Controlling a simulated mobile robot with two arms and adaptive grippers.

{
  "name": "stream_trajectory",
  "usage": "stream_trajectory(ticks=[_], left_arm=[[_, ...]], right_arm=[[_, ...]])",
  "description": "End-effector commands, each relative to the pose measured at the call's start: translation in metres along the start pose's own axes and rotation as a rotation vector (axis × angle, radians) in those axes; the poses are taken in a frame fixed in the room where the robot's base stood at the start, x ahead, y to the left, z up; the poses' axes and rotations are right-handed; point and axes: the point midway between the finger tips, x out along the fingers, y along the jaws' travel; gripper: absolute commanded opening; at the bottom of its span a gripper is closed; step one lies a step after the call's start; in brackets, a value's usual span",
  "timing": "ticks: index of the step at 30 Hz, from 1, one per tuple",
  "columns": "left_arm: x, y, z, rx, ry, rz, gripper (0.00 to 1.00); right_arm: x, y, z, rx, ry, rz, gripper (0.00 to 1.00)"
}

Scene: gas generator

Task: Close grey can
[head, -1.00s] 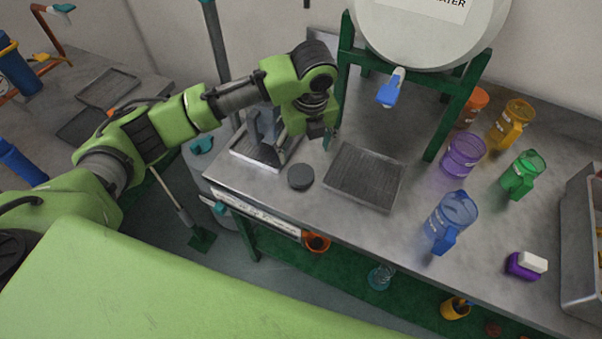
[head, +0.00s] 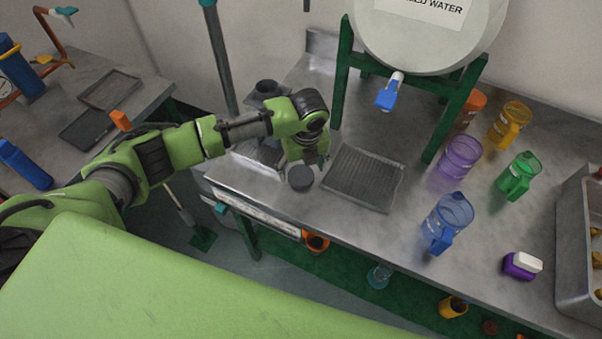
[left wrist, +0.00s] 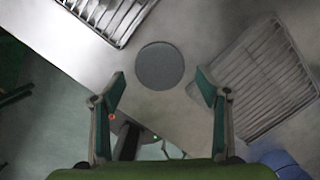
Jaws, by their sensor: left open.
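A round dark grey disc, seemingly a lid (head: 300,180), lies on the workbench left of the ribbed tray. It also shows in the left wrist view (left wrist: 160,65), flat side up, just beyond and between my fingertips. My left gripper (head: 304,163) is open and empty, right by the disc with its fingers apart; its fingers also show in the left wrist view (left wrist: 161,84). A grey can (head: 268,90) with a dark open top stands behind my left wrist; my arm hides its lower part. My right gripper is not in view.
A ribbed drain tray (head: 362,178) lies right of the disc, under a white water tank (head: 430,35) on a green stand. Blue (head: 447,220), purple (head: 457,160) and green (head: 519,175) jugs stand further right. The bench's front edge is close to the disc.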

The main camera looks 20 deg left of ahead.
Motion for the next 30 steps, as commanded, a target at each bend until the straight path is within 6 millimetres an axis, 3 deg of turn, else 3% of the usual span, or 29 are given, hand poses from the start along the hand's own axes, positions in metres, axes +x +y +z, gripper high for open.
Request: stream_trajectory(ticks=[6, 17, 21, 30], left_arm=[[0.025, 0.001, 0.001, 0.0, 0.0, 0.001, 0.68], [0.028, 0.0, 0.001, 0.001, -0.002, 0.0, 0.68], [0.028, 0.001, 0.001, 0.001, -0.002, 0.0, 0.37], [0.028, 0.001, 0.001, 0.001, -0.002, 0.0, 0.35]], right_arm=[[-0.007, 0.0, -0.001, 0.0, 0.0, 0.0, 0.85], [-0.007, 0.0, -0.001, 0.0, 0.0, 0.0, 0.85], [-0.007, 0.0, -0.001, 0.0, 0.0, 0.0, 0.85], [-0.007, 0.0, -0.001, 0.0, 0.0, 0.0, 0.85]])
